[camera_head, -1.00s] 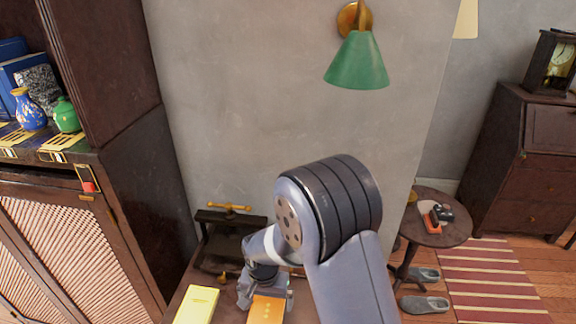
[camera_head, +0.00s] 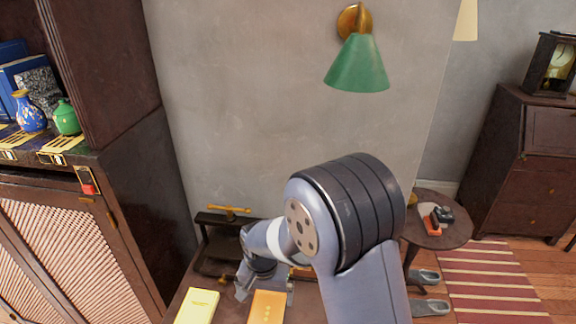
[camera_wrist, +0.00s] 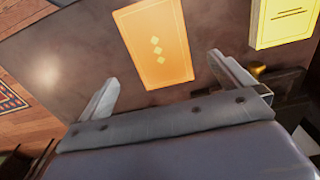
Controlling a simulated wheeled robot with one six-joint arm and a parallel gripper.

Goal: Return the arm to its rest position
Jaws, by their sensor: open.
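My gripper (camera_wrist: 165,92) is open and empty in the wrist view, its two fingers spread wide. An orange book or card with small diamond marks (camera_wrist: 153,42) lies on the dark table beyond the fingertips, and nothing is held between them. In the head view my gripper (camera_head: 264,290) hangs over the table at bottom centre, close to the orange book (camera_head: 266,308). My arm's large black-banded joint covers the middle of that view and hides part of the table.
A yellow book (camera_head: 197,306) lies left of the orange one. A dark press with a brass handle (camera_head: 222,214) stands behind. A dark cabinet (camera_head: 140,190) is at left, a green wall lamp (camera_head: 358,66) above, and a round side table (camera_head: 436,232) at right.

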